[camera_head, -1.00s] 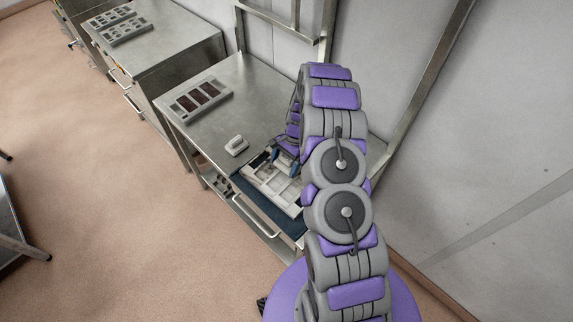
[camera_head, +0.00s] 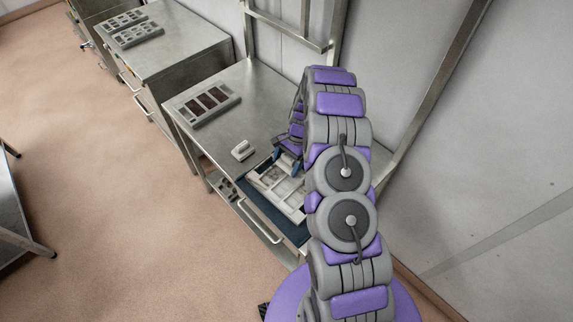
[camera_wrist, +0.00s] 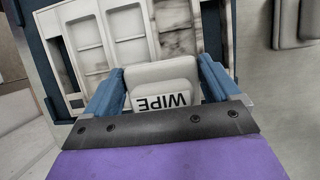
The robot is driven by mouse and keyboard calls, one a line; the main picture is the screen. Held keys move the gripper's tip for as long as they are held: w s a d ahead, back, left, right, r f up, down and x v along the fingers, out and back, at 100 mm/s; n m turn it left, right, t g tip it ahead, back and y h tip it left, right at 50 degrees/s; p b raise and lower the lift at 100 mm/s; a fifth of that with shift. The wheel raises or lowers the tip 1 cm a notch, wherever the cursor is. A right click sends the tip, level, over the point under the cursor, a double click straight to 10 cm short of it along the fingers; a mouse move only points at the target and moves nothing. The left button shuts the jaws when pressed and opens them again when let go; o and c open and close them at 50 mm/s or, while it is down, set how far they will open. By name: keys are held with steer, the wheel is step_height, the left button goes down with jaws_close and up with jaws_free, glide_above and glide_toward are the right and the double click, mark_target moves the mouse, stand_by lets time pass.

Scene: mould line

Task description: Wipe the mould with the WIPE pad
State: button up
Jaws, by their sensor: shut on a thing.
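The mould (camera_head: 270,183) is a pale tray with several rectangular compartments, lying on a dark blue mat (camera_head: 293,231) at the front of the steel table.
A second white pad-like block (camera_head: 243,150) stands on the steel table (camera_head: 262,95) left of the mould. A grey tray with dark red-brown compartments (camera_head: 206,103) lies farther back. A wall and a metal post rise on the right.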

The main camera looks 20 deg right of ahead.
steer(key=shift+r+p, duration=0.75)
steer(key=shift+r, duration=1.9)
steer(key=b, duration=0.2)
steer(key=a+b, duration=0.1)
steer(key=b, duration=0.1)
steer(key=shift+w+a+f, duration=0.2)
steer(key=shift+a+f, duration=0.1)
steer(key=shift+f, duration=0.05)
steer(key=s+a+b, duration=0.2)
steer(key=a+b, duration=0.5)
steer(key=b, duration=0.7)
steer(key=shift+a+r, duration=0.2)
steer(key=shift+a, duration=0.1)
steer(key=shift+f+b, duration=0.15)
steer(key=shift+b, duration=0.15)
steer(key=shift+f+b, duration=2.35)
steer(key=shift+f, duration=0.9)
